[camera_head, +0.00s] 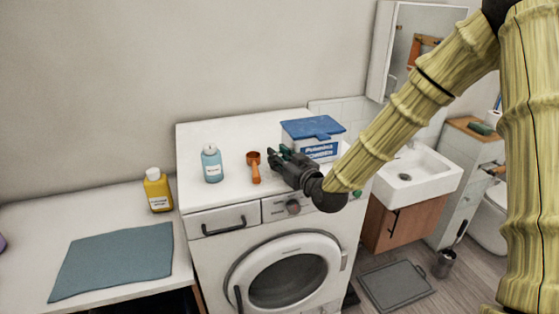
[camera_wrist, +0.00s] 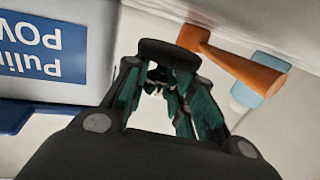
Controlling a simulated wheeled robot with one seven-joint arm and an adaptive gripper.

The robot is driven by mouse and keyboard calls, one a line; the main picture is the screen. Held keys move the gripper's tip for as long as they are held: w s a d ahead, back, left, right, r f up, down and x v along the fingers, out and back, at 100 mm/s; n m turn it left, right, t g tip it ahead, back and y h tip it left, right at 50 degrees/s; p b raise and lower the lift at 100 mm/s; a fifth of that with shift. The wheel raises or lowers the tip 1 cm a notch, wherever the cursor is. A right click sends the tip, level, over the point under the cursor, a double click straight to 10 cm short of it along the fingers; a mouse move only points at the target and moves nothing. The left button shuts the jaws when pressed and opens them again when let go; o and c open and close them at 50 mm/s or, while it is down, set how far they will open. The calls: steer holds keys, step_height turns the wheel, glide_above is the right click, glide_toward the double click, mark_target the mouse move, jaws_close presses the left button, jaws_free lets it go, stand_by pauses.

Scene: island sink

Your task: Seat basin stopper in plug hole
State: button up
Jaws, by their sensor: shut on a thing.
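My gripper (camera_head: 279,157) is over the white top of the washing machine, near its front edge, between an orange scoop and a powder box. In the wrist view, my gripper (camera_wrist: 166,78) is shut on a dark rounded piece, which looks like the basin stopper (camera_wrist: 168,52). In the head view I cannot make the stopper out clearly at the fingertips. The white basin (camera_head: 432,172) is to the right, beyond my arm. A dark spot in its floor looks like the plug hole (camera_head: 404,177). The gripper is well apart from the basin.
The orange scoop (camera_head: 254,167) and a blue bottle (camera_head: 212,164) stand left of the gripper. The powder box with blue lid (camera_head: 313,130) is close behind it. A yellow bottle (camera_head: 157,190) and blue mat (camera_head: 112,260) are on the left counter. A mirror cabinet (camera_head: 402,45) hangs above the basin.

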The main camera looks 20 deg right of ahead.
steer(key=shift+f+p, duration=0.45)
steer(key=shift+f, duration=0.65)
steer(key=shift+f, duration=0.2)
steer(key=o, duration=1)
steer(key=shift+r, duration=0.15)
